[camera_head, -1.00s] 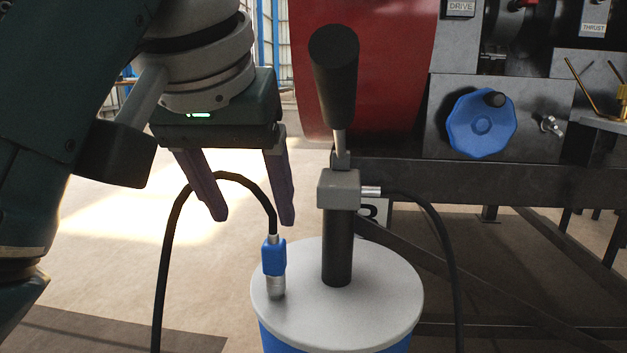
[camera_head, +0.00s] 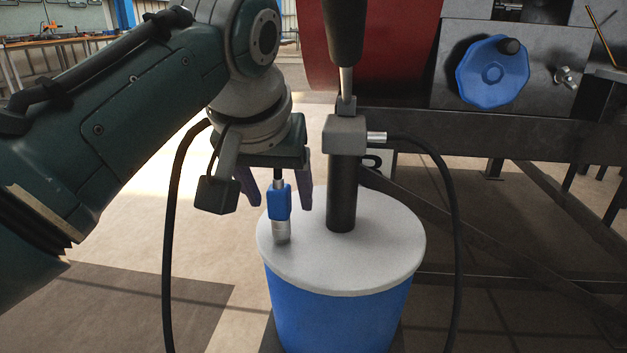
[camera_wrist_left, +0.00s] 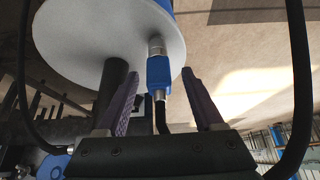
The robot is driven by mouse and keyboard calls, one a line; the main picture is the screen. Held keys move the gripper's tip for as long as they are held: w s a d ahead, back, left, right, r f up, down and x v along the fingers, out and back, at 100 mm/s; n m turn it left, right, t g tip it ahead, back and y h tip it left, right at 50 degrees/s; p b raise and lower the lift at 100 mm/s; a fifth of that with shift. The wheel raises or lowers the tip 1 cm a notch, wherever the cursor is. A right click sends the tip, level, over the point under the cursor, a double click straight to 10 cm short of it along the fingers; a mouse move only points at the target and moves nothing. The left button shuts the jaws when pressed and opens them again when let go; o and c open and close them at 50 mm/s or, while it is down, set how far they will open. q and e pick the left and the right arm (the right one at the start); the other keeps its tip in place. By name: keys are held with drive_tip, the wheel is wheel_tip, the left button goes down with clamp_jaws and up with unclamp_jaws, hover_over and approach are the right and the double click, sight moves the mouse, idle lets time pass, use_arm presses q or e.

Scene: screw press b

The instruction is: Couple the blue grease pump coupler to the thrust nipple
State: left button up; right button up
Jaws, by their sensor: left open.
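The blue grease pump coupler (camera_head: 279,203) stands upright on the pale lid of the blue drum (camera_head: 340,310), its metal end down and its black hose rising from the top. My left gripper (camera_head: 276,203) is open, pointing down, with its purple fingers on either side of the coupler and apart from it. In the left wrist view the coupler (camera_wrist_left: 158,72) lies between the two open fingers (camera_wrist_left: 163,75), with the hose running back toward the palm. The thrust nipple cannot be made out in these frames. My right gripper is not in view.
The pump's dark post and grey head (camera_head: 345,135) with its lever (camera_head: 345,35) stand close to the right of my left gripper. The black hose (camera_head: 168,250) loops at the left. The press frame with a blue handwheel (camera_head: 492,72) is at the right.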

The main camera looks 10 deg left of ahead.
use_arm(q)
clamp_jaws()
idle(0.6)
idle(0.6)
idle(0.5)
